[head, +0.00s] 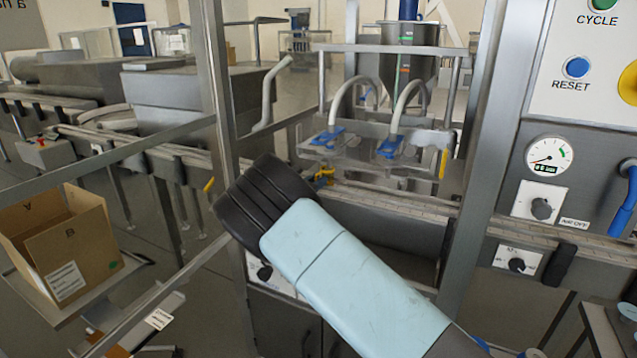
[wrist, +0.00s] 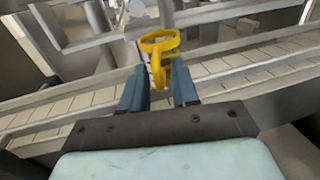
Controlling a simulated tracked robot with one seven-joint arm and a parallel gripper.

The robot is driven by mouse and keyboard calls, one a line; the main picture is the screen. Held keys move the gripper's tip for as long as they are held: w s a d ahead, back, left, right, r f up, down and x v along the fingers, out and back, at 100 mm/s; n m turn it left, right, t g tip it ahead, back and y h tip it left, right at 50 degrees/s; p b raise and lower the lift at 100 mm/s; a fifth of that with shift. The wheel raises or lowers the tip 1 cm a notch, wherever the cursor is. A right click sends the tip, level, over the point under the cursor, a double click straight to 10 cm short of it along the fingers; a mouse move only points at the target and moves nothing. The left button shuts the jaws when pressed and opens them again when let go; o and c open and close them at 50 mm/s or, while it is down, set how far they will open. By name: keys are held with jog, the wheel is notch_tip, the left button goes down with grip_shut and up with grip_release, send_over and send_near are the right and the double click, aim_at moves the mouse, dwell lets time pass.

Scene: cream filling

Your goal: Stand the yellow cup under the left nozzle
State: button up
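The yellow cup (head: 323,177) shows small in the head view, just past the black end of my arm, near the front edge of the conveyor. In the wrist view the cup (wrist: 160,41) has its open rim up and its handle towards me. My gripper (wrist: 160,70) has its two blue fingers close on either side of the handle and looks shut on it. The left nozzle (head: 326,137) is a blue fitting with a pale hose, above and slightly behind the cup. The right nozzle (head: 390,147) stands beside it. Whether the cup touches the belt is unclear.
The conveyor (head: 400,201) runs under the nozzles, with a metal rail along its front. A steel post (head: 212,80) stands left of my arm and another (head: 470,170) stands right. A cardboard box (head: 62,245) is at far left; a control panel (head: 590,65) is at right.

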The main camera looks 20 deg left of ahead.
jog(key=shift+o, duration=0.6)
jog(key=shift+r, duration=0.1)
jog(key=v, duration=1.4)
